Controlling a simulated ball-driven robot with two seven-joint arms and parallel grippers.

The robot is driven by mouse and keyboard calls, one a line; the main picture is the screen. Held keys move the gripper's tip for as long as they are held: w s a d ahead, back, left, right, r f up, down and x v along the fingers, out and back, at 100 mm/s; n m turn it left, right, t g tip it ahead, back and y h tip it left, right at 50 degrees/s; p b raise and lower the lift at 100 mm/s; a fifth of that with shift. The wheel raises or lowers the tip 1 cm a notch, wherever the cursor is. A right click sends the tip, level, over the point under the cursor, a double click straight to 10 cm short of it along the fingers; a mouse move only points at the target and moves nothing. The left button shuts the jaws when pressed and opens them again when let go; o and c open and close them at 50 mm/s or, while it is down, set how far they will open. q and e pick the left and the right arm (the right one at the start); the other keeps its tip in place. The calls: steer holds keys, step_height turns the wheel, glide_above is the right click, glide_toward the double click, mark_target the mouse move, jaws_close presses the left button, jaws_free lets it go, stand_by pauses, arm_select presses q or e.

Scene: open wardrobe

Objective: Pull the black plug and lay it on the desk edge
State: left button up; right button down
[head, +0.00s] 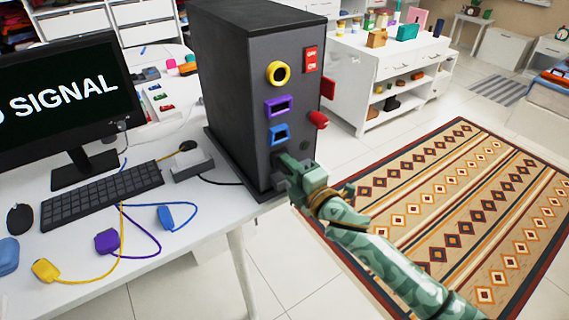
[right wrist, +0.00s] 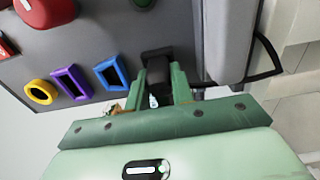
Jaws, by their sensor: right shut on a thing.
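The black plug (right wrist: 157,60) sits at the low front of the dark computer tower (head: 238,100), against its face; how deep it sits cannot be told. My right gripper (head: 284,168) is at that spot, and in the right wrist view its two green fingers (right wrist: 158,80) are shut on the plug from both sides. In the head view the gripper mostly hides the plug. The white desk (head: 150,240) has its front edge left of and below the gripper. My left gripper is not in view.
The tower also has yellow, purple and blue sockets and a red switch (head: 310,59). Loose yellow (head: 45,271), purple (head: 107,240) and blue (head: 166,217) plugs lie on the desk near the keyboard (head: 103,194). The desk's front edge near its leg is clear.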

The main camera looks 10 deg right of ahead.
steer(key=shift+s+d, duration=0.1)
steer(key=shift+s, duration=0.05)
steer(key=shift+s+d+p, duration=0.1)
steer(key=shift+s+p, duration=0.2)
steer(key=shift+s+d+p, duration=0.25)
steer(key=shift+s+p, duration=0.2)
steer(key=shift+s, duration=0.25)
stand_by(0.9)
steer(key=shift+p+v, duration=0.7)
steer(key=shift+v, duration=1.3)
